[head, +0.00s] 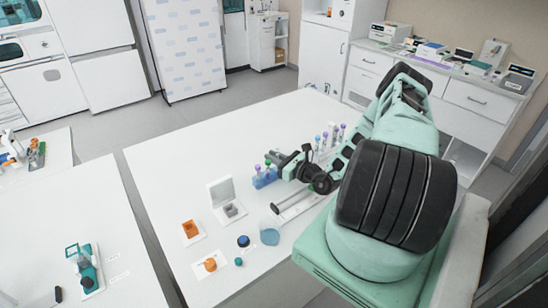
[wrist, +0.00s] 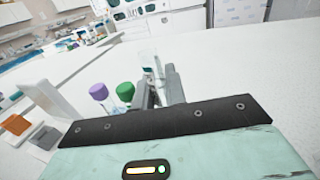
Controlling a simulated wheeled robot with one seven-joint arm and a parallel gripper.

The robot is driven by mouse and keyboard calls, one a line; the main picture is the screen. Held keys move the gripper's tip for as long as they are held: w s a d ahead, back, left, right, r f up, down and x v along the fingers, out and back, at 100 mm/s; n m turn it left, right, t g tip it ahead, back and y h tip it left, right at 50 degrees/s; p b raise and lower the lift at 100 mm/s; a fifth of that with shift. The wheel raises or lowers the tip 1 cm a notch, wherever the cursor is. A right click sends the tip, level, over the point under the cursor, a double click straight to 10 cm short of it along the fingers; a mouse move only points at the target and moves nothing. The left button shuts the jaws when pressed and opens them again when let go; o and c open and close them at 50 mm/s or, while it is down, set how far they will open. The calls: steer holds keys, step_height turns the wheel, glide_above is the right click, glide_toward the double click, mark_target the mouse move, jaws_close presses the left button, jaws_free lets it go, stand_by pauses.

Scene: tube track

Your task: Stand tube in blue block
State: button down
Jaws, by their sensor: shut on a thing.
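The blue block (head: 265,181) stands on the white table, left of my gripper in the head view. A purple-capped tube (wrist: 99,92) and a green-capped tube (wrist: 125,91) stand at the block, to the left of my fingers in the wrist view. My gripper (wrist: 160,88) is shut on a clear tube (wrist: 150,62), which sticks up between the fingers. The held tube's lower end is hidden. In the head view my gripper (head: 279,159) is close beside and behind the block; the held tube cannot be made out there.
Several capped tubes (head: 328,139) stand behind my arm. The table's far left is clear.

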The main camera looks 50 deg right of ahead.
steer(key=shift+f, duration=0.3)
steer(key=shift+s+a+f, duration=0.1)
steer(key=shift+s+f, duration=0.1)
steer(key=shift+f, duration=0.2)
steer(key=shift+w+r+p, duration=0.2)
steer(key=shift+r+p, duration=0.65)
steer(key=shift+r, duration=0.45)
steer(key=c, duration=1.4)
jaws_free()
steer(key=shift+o, duration=0.2)
steer(key=shift+r, duration=0.1)
